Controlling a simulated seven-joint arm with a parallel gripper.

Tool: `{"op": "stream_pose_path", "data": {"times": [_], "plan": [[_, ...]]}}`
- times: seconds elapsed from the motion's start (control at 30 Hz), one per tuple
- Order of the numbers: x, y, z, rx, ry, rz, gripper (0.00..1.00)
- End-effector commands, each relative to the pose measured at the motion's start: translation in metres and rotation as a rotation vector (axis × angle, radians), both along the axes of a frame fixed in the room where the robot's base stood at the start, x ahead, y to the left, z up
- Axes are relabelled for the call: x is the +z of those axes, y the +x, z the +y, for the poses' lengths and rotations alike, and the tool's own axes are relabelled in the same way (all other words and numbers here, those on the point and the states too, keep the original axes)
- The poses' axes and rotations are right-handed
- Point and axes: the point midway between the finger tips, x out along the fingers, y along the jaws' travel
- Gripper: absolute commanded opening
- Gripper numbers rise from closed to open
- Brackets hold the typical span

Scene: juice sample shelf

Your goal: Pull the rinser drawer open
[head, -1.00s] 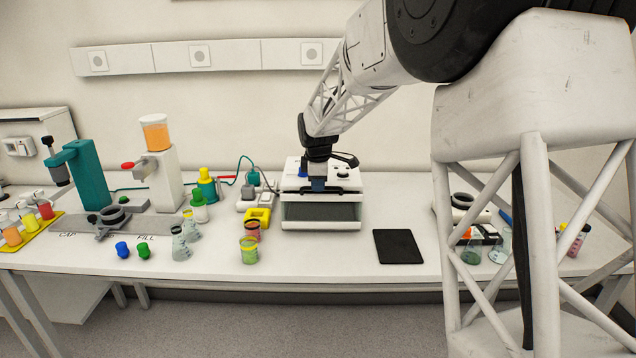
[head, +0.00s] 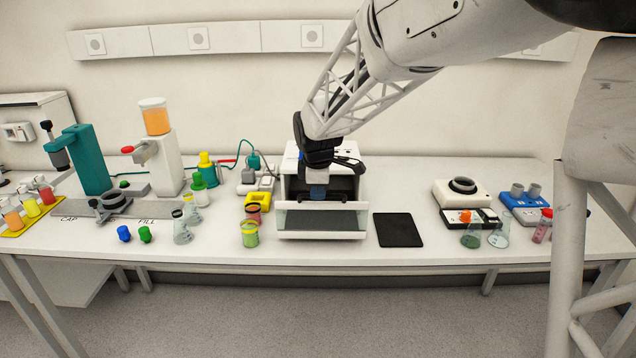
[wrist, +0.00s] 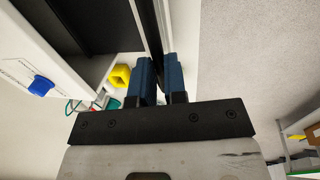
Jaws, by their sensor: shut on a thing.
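The rinser (head: 291,162) is a white box on the bench in the middle of the head view. Its drawer (head: 322,235) stands out toward the front edge, with a dark gap behind its pale front panel. My gripper (head: 318,192) is at the top of the drawer front, pointing down. In the wrist view, the blue fingers (wrist: 160,80) are shut on the drawer's front, with a dark strip between them. The rinser's white face with a blue knob (wrist: 41,85) is at left in that view, and the dark drawer interior (wrist: 85,25) is above.
A black mat (head: 398,230) lies right of the drawer. Green-yellow (head: 249,234) and red (head: 254,212) cups and a yellow block (head: 258,199) stand close on its left. Flasks (head: 499,237) and a white device (head: 455,194) are farther right. The floor in front is clear.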

Motion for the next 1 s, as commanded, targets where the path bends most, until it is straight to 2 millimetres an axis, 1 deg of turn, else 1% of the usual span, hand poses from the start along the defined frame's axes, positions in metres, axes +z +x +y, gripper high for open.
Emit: {"op": "stream_pose_path", "data": {"times": [0.1,0.23,0.63,0.67,0.8,1.0], "plan": [[0.001,-0.01,0.0,0.001,0.0,-0.001,0.0],[0.001,-0.015,0.0,0.001,0.0,-0.001,0.0],[0.0,-0.017,0.0,0.001,0.0,-0.001,0.0],[0.0,-0.017,0.0,0.001,0.0,-0.001,0.16],[0.0,-0.017,0.0,0.001,0.0,-0.001,0.37],[0.0,-0.017,0.0,0.001,0.0,-0.001,0.38]]}}
